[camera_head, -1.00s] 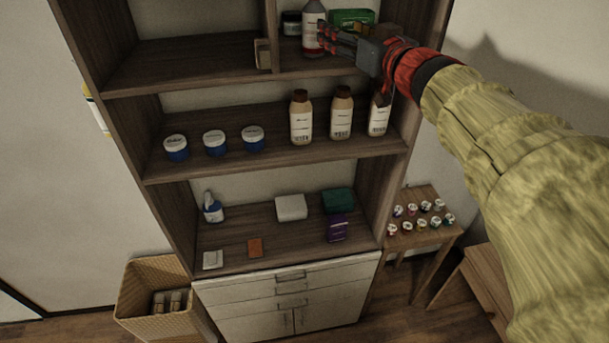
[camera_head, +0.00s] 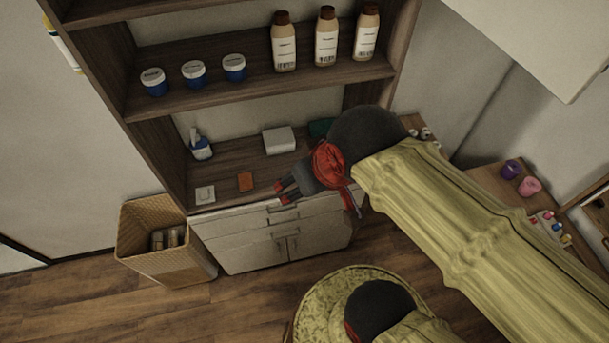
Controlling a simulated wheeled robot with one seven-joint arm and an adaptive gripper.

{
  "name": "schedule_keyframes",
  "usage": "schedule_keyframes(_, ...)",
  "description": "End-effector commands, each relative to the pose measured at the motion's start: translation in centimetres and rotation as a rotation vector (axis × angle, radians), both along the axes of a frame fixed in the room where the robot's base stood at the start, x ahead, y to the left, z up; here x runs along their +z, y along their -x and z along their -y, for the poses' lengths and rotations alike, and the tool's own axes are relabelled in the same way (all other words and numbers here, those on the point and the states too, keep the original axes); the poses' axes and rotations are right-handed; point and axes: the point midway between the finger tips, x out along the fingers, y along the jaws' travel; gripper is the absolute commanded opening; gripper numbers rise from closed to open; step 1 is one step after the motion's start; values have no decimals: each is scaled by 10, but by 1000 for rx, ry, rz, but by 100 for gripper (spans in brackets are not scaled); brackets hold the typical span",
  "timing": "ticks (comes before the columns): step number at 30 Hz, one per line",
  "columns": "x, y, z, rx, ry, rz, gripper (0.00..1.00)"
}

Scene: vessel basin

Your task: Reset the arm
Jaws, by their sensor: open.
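My gripper (camera_head: 282,193) is grey and red. It is open, with nothing visible between its fingers. It appears in front of the lower part of the wooden shelf unit (camera_head: 155,150), over the top of the white drawers, pointing left. My yellow-sleeved arm reaches in from the lower right and is bent.
Three brown-capped bottles (camera_head: 326,38) and three blue-white jars (camera_head: 194,75) stand on the upper visible shelf. A wicker basket (camera_head: 150,262) stands left of the drawers (camera_head: 300,252).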

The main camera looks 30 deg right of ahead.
Motion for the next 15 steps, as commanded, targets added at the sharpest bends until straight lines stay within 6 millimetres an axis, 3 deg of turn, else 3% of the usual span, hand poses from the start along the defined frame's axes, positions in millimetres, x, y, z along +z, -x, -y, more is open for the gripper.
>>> schedule_keyframes(8, -2, -1, 1, -3, 1, 2, 59)
schedule_keyframes(15, -36, -1, 1, -4, 1, 3, 59)
